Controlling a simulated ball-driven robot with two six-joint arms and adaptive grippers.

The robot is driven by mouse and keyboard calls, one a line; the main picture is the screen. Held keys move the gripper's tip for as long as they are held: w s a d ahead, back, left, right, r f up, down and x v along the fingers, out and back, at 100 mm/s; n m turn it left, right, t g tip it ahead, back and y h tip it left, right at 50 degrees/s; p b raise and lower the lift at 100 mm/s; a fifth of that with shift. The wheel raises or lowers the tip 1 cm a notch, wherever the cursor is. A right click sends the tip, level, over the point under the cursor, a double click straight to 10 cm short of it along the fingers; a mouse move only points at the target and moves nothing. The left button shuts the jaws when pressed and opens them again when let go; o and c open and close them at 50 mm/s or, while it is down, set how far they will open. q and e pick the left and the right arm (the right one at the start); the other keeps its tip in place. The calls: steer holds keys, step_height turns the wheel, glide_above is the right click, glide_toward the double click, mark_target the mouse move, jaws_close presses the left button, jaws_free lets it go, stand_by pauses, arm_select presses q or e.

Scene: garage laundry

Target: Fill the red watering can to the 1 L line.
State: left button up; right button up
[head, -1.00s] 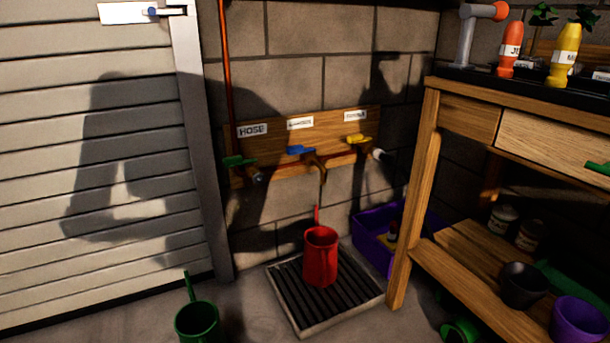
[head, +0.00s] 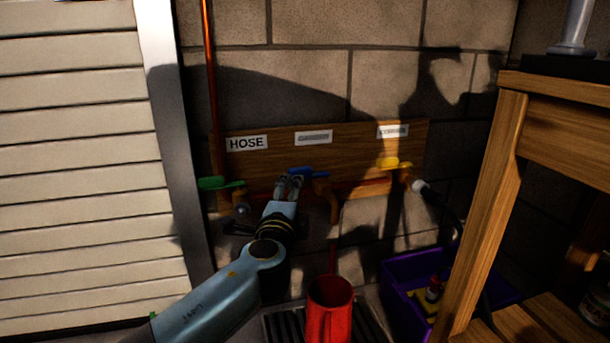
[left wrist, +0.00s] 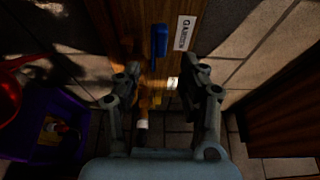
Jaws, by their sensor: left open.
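The red watering can (head: 330,308) stands upright on the floor grate, below the middle tap; its inside and any line are not readable. The middle tap has a blue lever (head: 310,171) on a wooden board, and the lever also shows in the left wrist view (left wrist: 160,41). No water stream is visible. My left gripper (head: 291,183) is at the lever's left end in the head view. In the left wrist view its fingers (left wrist: 167,82) are spread apart, with the lever just beyond them and nothing clearly held. My right gripper is out of view.
A green lever (head: 220,183) under the HOSE label is left; a yellow-lever tap (head: 394,163) is right. The dark floor grate (head: 285,325) carries the can. A purple crate (head: 400,282) and the wooden bench leg (head: 487,215) stand right.

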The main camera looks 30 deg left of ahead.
mark_target(299, 174)
arm_select(q)
steer(key=b+x, duration=0.1)
steer(key=x, duration=0.8)
steer(key=shift+w+a, duration=0.1)
steer(key=shift+w, duration=0.3)
steer(key=shift+w+a+b, duration=0.3)
steer(key=shift+w, duration=0.15)
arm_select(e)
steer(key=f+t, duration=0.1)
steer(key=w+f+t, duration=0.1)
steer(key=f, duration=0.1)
arm_select(q)
steer(key=shift+r, duration=0.1)
jaws_close()
